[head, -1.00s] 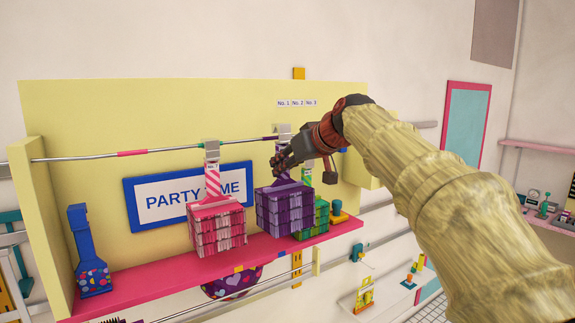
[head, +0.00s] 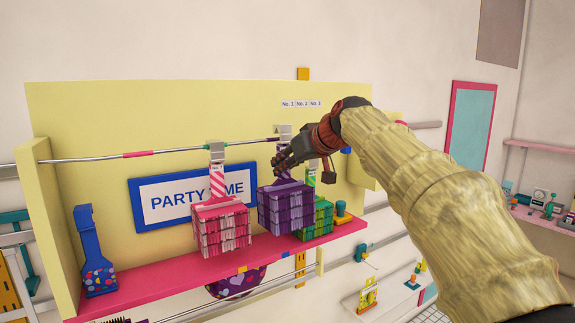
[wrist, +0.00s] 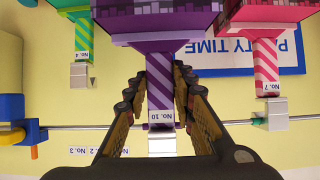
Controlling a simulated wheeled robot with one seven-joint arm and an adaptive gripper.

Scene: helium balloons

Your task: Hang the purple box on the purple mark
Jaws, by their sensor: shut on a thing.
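The purple box (head: 286,208) hangs upright below my gripper (head: 284,164) in the head view. In the wrist view my gripper (wrist: 162,100) is shut around its purple striped strap (wrist: 160,80), labelled No. 10. Its grey hook (head: 285,131) is at the height of the metal rod (head: 180,150); in the wrist view the hook (wrist: 162,142) overlaps the rod. I cannot tell whether it rests on the rod. A dark purple mark (head: 267,140) shows on the rod just left of the hook, partly covered.
A pink box (head: 222,229) hangs from the rod to the left. A green box (head: 316,217) is close behind the purple one on the right. A pink shelf (head: 180,276) lies below, with a blue dispenser (head: 97,255) at its left.

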